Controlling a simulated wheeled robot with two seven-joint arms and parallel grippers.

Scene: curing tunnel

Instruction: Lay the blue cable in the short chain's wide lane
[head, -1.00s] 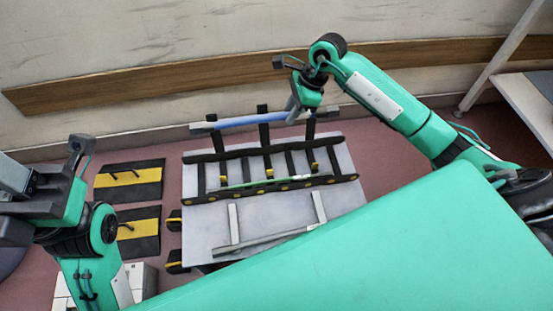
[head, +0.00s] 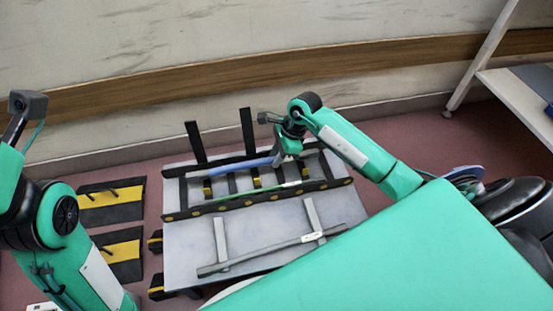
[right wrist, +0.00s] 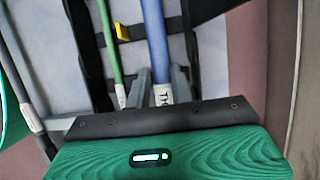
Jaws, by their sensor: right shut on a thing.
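The blue cable (head: 238,165) runs lengthwise over the back part of the black chain (head: 185,208). I cannot tell if it touches the chain's bottom. My right gripper (head: 285,158) is shut on the cable near its right end. In the right wrist view the blue cable (right wrist: 154,45) passes between the jaws (right wrist: 160,92), with a white printed label at the grip. A green cable (head: 232,194) lies in the chain's front lane, beside yellow dividers (head: 256,182). It also shows left of the blue cable in the right wrist view (right wrist: 112,55).
The chain rests on a grey table (head: 185,250). A grey bar (head: 270,255) with two cross pieces lies in front. Two tall black posts (head: 248,132) rise behind the chain. Black-and-yellow mats (head: 112,202) lie on the floor at left.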

